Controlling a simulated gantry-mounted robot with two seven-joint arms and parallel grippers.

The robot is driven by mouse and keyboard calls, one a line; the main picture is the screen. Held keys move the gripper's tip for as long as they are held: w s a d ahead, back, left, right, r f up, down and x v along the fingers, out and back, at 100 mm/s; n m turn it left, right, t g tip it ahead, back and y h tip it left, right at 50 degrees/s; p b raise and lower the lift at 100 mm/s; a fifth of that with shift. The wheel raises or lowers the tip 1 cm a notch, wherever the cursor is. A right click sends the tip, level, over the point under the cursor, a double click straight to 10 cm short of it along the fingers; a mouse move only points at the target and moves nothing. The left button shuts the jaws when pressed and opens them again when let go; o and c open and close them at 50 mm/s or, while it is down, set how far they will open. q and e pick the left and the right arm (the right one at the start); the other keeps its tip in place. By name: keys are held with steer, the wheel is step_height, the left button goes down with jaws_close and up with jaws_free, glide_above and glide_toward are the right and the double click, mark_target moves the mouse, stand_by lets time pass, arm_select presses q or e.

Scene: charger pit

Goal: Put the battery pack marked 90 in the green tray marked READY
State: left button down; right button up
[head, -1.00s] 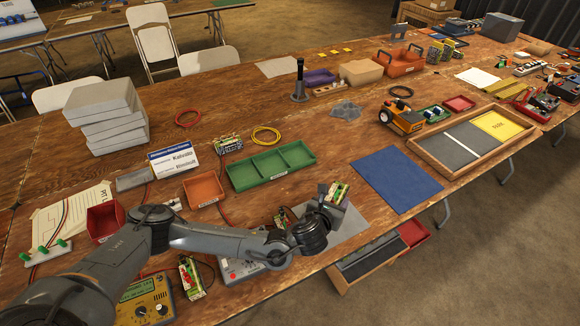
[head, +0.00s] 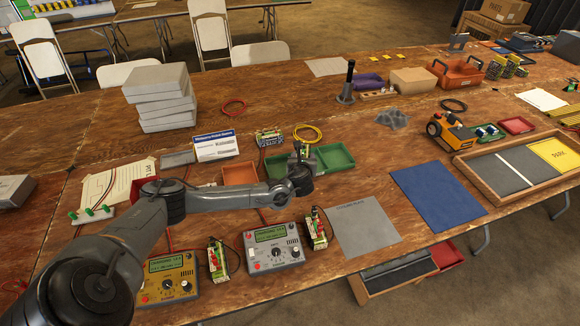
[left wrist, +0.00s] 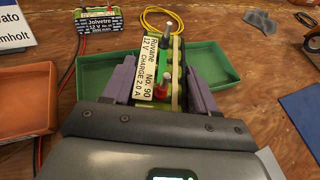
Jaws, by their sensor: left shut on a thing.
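My left gripper (head: 301,160) is shut on a battery pack (left wrist: 150,78) with a white label reading No. 90, 12 V, charge 2.0 A. The green tray (head: 338,158) lies below and around the pack in the left wrist view (left wrist: 208,103). My arm hides part of the tray and its front label in the head view. The pack is over the tray; I cannot tell whether it touches the floor. My right gripper is not in view.
Another pack (left wrist: 103,22) with a red lead lies behind the green tray. An orange tray (head: 240,173) sits to its left. Two chargers (head: 273,247) with packs beside them stand in front. A grey mat (head: 362,228) and a blue mat (head: 437,194) lie clear to the right.

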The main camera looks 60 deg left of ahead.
arm_select(q)
steer(key=s+a+f, duration=0.1)
steer(key=a, duration=0.2)
steer(key=s+a+f, duration=0.1)
steer(key=a+f, duration=0.1)
steer(key=a, duration=0.1)
steer(key=s+a+f+b, duration=0.1)
steer(key=a+f, duration=0.1)
steer(key=a, duration=0.1)
steer(key=shift+s+f, duration=0.2)
steer(key=shift+f, duration=0.05)
steer(key=shift+f+b, duration=0.8)
steer(key=shift+f, duration=1.25)
steer(key=shift+f, duration=0.15)
steer(key=shift+c, duration=1.6)
jaws_free()
steer(key=shift+s+r, duration=0.1)
steer(key=shift+r, duration=0.1)
steer(key=p+v, duration=0.3)
steer(key=v, duration=0.7)
steer(key=shift+d, duration=0.2)
steer(key=shift+v, duration=0.8)
